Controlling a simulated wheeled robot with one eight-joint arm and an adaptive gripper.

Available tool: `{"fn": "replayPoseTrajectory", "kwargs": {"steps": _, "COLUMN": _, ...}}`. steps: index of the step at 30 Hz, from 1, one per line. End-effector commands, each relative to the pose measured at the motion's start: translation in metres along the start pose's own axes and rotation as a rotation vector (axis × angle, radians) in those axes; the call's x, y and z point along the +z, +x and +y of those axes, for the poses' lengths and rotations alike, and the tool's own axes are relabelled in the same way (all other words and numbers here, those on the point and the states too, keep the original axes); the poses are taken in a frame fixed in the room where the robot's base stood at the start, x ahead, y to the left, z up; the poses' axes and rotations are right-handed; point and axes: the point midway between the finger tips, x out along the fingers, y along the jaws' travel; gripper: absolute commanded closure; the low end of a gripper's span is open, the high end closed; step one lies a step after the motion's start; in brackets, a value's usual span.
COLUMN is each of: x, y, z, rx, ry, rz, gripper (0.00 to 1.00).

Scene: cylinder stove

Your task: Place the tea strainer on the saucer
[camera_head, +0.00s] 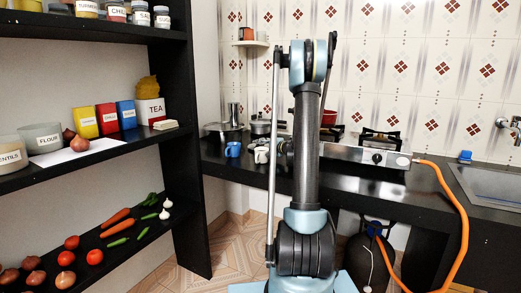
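I cannot make out a tea strainer or a saucer in the head view. My own arm stands upright in the middle and hides part of the counter and stove behind it. My gripper is not visible in this view. A blue mug (233,149) and a white mug (262,155) stand on the black counter (225,166), left of my arm.
A gas stove (365,155) sits on the counter, with an orange hose (463,215) running down on the right. Pots (224,131) stand at the back left. A sink (490,180) is at the far right. Black shelves (185,110) with jars and vegetables fill the left.

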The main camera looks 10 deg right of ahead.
Motion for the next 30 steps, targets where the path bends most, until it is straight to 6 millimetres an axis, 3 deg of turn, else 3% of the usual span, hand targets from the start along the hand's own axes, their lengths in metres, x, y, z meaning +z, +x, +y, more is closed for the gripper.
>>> {"fn": "replayPoseTrajectory", "kwargs": {"steps": 8, "x": -0.001, "y": -0.008, "z": -0.001, "rx": 0.0, "ry": 0.0, "rz": 0.002, "gripper": 0.64}}
{"fn": "replayPoseTrajectory", "kwargs": {"steps": 21, "x": -0.001, "y": -0.086, "z": -0.001, "rx": 0.0, "ry": 0.001, "rz": 0.003, "gripper": 0.64}}
{"fn": "replayPoseTrajectory", "kwargs": {"steps": 30, "x": 0.0, "y": -0.117, "z": -0.001, "rx": 0.0, "ry": 0.0, "rz": 0.001, "gripper": 0.64}}
